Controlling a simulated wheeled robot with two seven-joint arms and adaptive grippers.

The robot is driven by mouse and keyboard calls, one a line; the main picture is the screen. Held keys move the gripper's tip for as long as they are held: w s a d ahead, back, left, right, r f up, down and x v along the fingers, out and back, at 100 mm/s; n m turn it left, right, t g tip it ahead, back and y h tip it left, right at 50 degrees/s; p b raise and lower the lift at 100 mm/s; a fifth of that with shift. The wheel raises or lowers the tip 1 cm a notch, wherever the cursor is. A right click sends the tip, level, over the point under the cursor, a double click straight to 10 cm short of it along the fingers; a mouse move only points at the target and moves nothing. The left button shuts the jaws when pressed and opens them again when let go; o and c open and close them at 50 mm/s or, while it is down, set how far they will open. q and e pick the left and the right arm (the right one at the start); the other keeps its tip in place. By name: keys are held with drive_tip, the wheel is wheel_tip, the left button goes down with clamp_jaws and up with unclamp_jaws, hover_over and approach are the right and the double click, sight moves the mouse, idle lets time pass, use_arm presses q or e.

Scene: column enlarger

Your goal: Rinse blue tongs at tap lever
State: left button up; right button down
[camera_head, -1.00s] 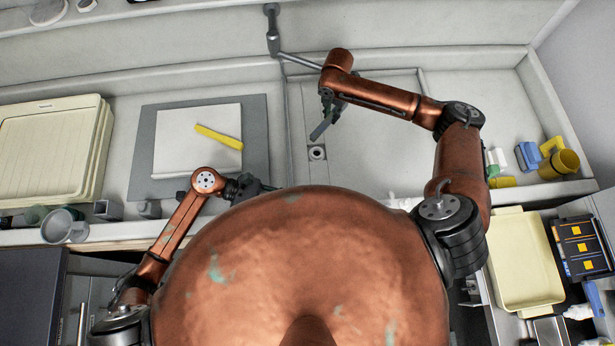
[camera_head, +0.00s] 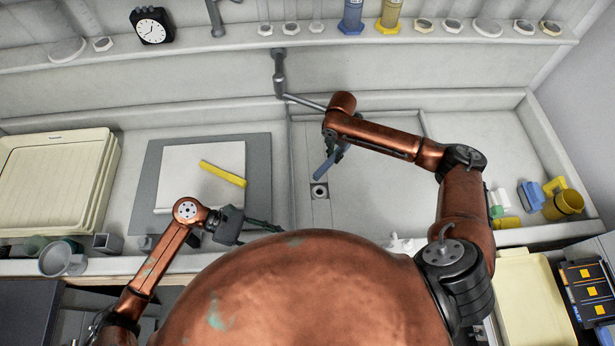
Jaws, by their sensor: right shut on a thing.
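The blue tongs (camera_head: 325,168) hang from my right gripper (camera_head: 338,150), which is shut on them. They are tilted, with the lower end over the sink floor near the round drain (camera_head: 320,191). The grey tap (camera_head: 279,75) stands at the sink's back wall, and its thin metal arm (camera_head: 305,102) reaches right toward my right wrist, which hides its end. I cannot tell which part is the lever, and no water shows. My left gripper (camera_head: 262,228) is over the counter's front, left of the sink; its fingers are partly hidden by my body.
Yellow tongs (camera_head: 223,173) lie on a white sheet on a grey board (camera_head: 258,165). Cream trays (camera_head: 50,190) are stacked at left. A yellow mug (camera_head: 566,203) and a blue item (camera_head: 530,196) stand at right. A back shelf holds a clock (camera_head: 152,28) and bottles.

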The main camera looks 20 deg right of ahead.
sight(308, 254)
use_arm(q)
drive_tip(key=shift+c, duration=0.2)
drive_tip(key=shift+s+f+n, duration=0.15)
drive_tip(key=shift+s+n, duration=0.2)
drive_tip(key=shift+n, duration=0.05)
drive_tip(key=c, duration=0.3)
drive_tip(key=s+n+t+h, duration=0.1)
drive_tip(key=s+n, duration=0.1)
drive_tip(key=n, duration=0.1)
drive_tip(key=s+f+n+t+h, duration=0.1)
drive_tip(key=s+n+h, duration=0.1)
drive_tip(key=n, duration=0.1)
drive_tip(key=s+a+f+n+t+h, duration=0.1)
drive_tip(key=s+n+h, duration=0.1)
drive_tip(key=n, duration=0.1)
drive_tip(key=shift+s+n, duration=0.3)
drive_tip(key=shift+n, duration=0.1)
clamp_jaws()
drive_tip(key=s+a+f+n+t, duration=0.35)
drive_tip(key=s+n+t, duration=0.4)
drive_tip(key=n, duration=0.85)
drive_tip(key=w+d, duration=0.6)
drive_tip(key=d, duration=0.4)
drive_tip(key=shift+w+d+r+t+h, duration=0.2)
drive_tip(key=shift+d+t+h, duration=0.15)
drive_tip(key=shift+t, duration=0.1)
